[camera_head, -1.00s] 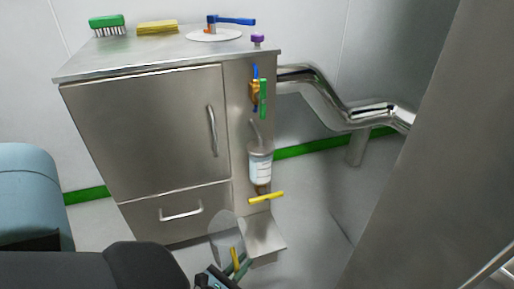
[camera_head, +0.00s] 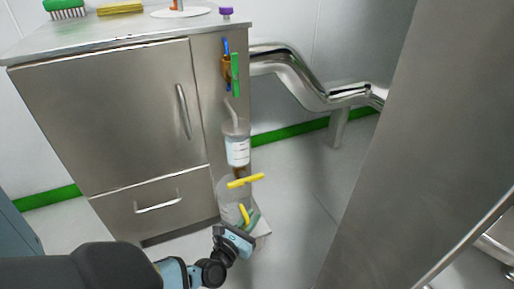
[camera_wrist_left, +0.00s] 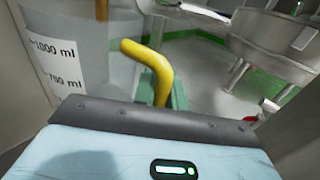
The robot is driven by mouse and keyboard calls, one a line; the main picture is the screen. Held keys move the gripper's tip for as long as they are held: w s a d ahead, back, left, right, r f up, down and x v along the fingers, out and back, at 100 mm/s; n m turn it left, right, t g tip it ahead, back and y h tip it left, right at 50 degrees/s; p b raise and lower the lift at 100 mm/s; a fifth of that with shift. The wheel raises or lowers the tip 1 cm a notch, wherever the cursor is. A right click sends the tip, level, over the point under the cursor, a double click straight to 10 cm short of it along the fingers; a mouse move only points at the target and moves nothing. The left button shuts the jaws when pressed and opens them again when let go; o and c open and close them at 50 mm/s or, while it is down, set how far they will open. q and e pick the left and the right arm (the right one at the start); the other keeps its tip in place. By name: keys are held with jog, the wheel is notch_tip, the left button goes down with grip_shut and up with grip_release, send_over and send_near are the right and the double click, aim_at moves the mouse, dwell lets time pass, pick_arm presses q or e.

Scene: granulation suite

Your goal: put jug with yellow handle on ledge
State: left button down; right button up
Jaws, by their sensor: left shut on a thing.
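The clear jug (camera_head: 230,200) has a yellow handle (camera_head: 245,214) and stands upright in my left gripper (camera_head: 250,219). The gripper is shut on the handle. In the left wrist view the jug (camera_wrist_left: 68,55) shows 1000 and 750 ml marks, with its yellow handle (camera_wrist_left: 150,65) running down behind the wrist body. The metal ledge (camera_head: 263,229) juts from the foot of the steel cabinet and is mostly hidden behind jug and gripper. The jug overlaps the ledge in the head view; I cannot tell whether it touches it. My right gripper is out of view.
A labelled bottle (camera_head: 237,147) hangs on the steel cabinet (camera_head: 110,120) right above the jug, with a yellow lever (camera_head: 246,180) across the jug's top in the picture. A steel pipe (camera_head: 290,75) bends away right. A large steel panel (camera_head: 420,140) fills the right side.

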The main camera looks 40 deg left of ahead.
pick_arm(q)
jog(key=w+f+b, duration=0.3)
jog(key=shift+a+f, duration=0.25)
jog(key=shift+f, duration=0.3)
dwell(0.3)
jog(key=c, duration=1.4)
grip_release()
jog(key=shift+c, duration=0.2)
jog(key=s+d+p, duration=0.2)
jog(key=s+p, duration=0.1)
jog(key=s, duration=0.9)
jog(key=shift+d, duration=0.2)
